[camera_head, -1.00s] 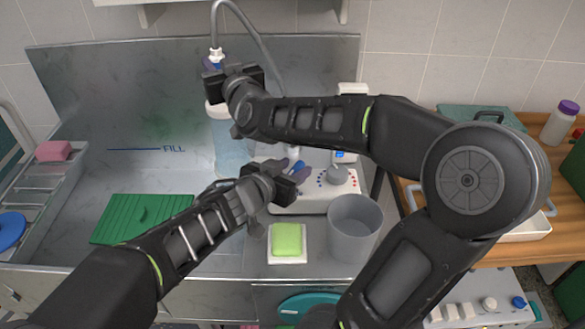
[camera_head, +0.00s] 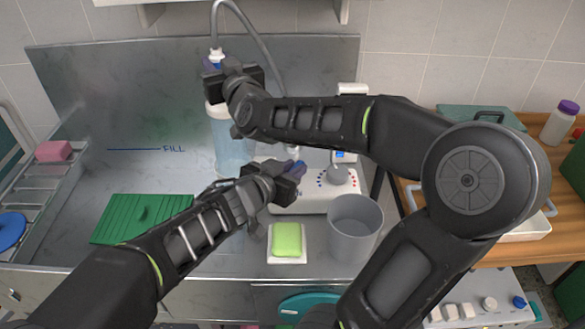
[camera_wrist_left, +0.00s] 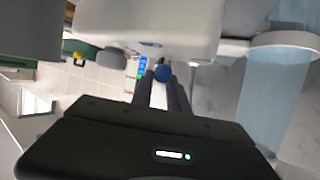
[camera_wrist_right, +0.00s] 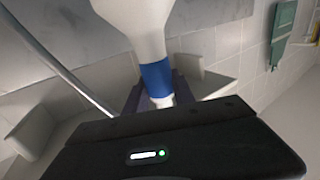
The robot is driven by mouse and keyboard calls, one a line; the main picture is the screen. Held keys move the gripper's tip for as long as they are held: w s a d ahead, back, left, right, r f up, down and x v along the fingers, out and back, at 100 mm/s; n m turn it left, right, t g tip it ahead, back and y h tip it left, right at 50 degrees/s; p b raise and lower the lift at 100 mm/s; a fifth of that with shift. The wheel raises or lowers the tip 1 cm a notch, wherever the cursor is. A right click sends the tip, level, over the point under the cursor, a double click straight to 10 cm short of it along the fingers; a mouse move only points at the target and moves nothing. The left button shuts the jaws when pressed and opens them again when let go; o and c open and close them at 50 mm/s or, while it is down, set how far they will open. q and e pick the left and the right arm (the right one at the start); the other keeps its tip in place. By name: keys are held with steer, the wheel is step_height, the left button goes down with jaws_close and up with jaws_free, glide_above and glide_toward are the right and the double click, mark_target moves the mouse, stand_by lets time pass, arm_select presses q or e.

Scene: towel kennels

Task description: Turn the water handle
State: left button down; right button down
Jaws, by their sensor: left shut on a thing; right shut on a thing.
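My left gripper (camera_head: 295,168) is above the white tap unit, in the middle of the head view. In the left wrist view its fingers (camera_wrist_left: 162,90) are shut on a round blue handle (camera_wrist_left: 162,73), which the fingers mostly hide in the head view. My right gripper (camera_head: 212,64) is higher up, at the hose end above a clear bluish cylinder (camera_head: 228,150). In the right wrist view its fingers (camera_wrist_right: 157,92) are shut on the blue band of a white nozzle (camera_wrist_right: 157,78).
The white unit (camera_head: 315,205) has a grey knob (camera_head: 338,174) with red and blue dots. In front are a grey cup (camera_head: 354,222) and a green sponge (camera_head: 287,238). A green board (camera_head: 142,217) lies left in the metal sink. My right arm crosses above the unit.

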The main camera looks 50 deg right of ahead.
arm_select(q)
steer(key=shift+w+m+g, duration=0.1)
steer(key=shift+m+g, duration=0.4)
steer(key=shift+g, duration=0.1)
steer(key=shift+w+r+m+g, duration=0.15)
steer(key=shift+m+g, duration=0.55)
steer(key=shift+g, duration=0.1)
steer(key=m+g, duration=0.2)
steer(key=g, duration=0.1)
steer(key=m+g+y, duration=0.1)
steer(key=m, duration=0.1)
steer(key=shift+w+d+g, duration=0.15)
steer(key=shift+w+g, duration=0.25)
steer(key=shift+m+g+y, duration=0.3)
steer(key=shift+m, duration=0.1)
steer(key=shift+s+r, duration=0.1)
steer(key=c, duration=1.3)
jaws_free()
steer(key=shift+f, duration=0.2)
steer(key=v, duration=1.2)
